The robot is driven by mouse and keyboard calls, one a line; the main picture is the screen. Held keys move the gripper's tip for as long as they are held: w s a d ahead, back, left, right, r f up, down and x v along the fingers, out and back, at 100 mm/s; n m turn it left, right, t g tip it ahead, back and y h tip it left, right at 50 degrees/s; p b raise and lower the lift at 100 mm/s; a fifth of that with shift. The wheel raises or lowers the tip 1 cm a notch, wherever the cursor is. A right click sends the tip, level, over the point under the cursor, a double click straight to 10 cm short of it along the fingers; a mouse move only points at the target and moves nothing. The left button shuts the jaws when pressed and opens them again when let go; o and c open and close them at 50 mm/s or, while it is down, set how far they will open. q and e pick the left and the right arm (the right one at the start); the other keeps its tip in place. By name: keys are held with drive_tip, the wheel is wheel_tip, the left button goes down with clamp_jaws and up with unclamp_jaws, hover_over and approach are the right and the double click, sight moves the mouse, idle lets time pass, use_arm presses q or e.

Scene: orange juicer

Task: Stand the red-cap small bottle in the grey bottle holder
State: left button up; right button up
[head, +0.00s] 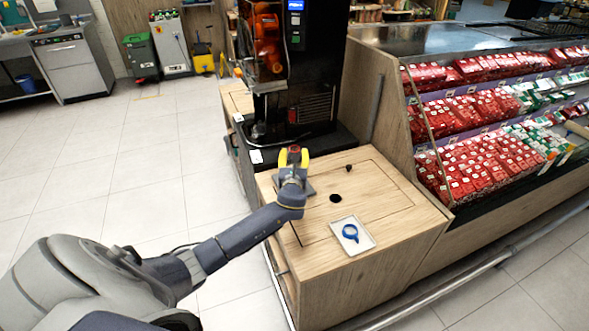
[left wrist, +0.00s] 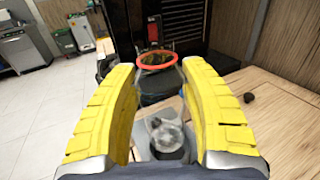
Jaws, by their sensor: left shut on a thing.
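My left gripper (head: 293,155) is over the far left part of the wooden counter, its yellow fingers closed around the red-cap small bottle (head: 295,150). In the left wrist view the bottle's red ring-shaped top (left wrist: 157,67) shows between the fingertips, with a clear body below it. The body is partly hidden by the fingers. A grey piece, seemingly the grey bottle holder (head: 309,188), shows beside and below the gripper, mostly covered by it. I cannot tell whether the bottle touches it. My right gripper is in neither view.
A white tray (head: 366,243) with a blue ring-shaped thing (head: 350,232) lies near the counter's front. A black disc (head: 335,198) and a small dark thing (head: 348,168) lie right of the gripper. The tall black juicer machine (head: 318,75) stands behind. The counter's right part is clear.

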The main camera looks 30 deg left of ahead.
use_arm(q)
drive_tip(key=shift+f, duration=3)
drive_tip(key=shift+f, duration=0.25)
drive_tip(key=o, duration=1)
drive_tip(key=shift+c, duration=0.2)
drive_tip(key=shift+r, duration=0.2)
drive_tip(key=shift+s+d, duration=0.15)
drive_tip(key=shift+s, duration=0.05)
drive_tip(key=v, duration=1.1)
drive_tip(key=shift+s, duration=0.2)
drive_tip(key=shift+d+r, duration=0.1)
